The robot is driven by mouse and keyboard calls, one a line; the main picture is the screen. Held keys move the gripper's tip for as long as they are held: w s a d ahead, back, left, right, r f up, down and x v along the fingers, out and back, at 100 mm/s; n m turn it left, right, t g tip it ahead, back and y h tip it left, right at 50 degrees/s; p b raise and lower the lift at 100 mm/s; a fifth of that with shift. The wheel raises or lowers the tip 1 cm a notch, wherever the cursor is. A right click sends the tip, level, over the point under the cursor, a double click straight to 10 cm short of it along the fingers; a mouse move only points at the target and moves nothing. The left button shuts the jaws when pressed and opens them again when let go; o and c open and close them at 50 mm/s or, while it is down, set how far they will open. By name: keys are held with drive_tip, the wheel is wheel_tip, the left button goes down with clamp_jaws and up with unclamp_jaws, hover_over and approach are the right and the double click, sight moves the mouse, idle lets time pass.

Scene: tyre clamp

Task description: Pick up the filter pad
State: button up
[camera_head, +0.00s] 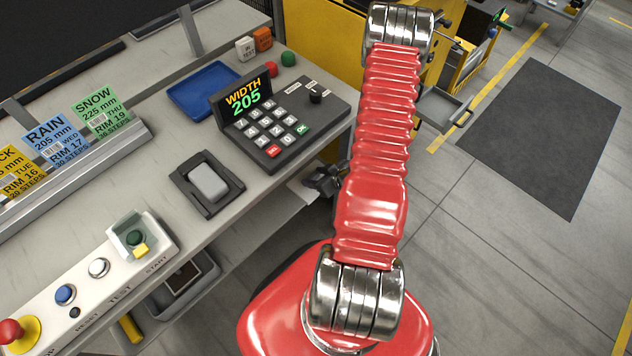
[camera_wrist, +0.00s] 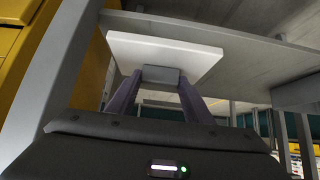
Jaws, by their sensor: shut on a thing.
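The filter pad (camera_wrist: 165,52) is a flat, pale square plate in the wrist view, with a small grey block (camera_wrist: 161,75) on its near side. My gripper (camera_wrist: 160,82) is shut on this block, one finger at each side, and the pad sits just beyond the fingertips. In the head view my gripper (camera_head: 324,181) is low beside the bench edge, partly hidden behind my red arm. A pale corner that looks like the pad (camera_head: 301,190) shows to its left, below the bench top.
The bench top (camera_head: 235,205) overhangs close to my gripper; its grey underside and frame surround the pad in the wrist view. A keypad console (camera_head: 275,130) stands on the bench. A lower shelf holds a dark tray (camera_head: 205,265). Floor right of my arm is open, with a dark mat (camera_head: 545,135).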

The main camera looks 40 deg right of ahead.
sight(316, 171)
drive_tip(key=shift+r, duration=1.65)
drive_tip(key=shift+r, duration=0.1)
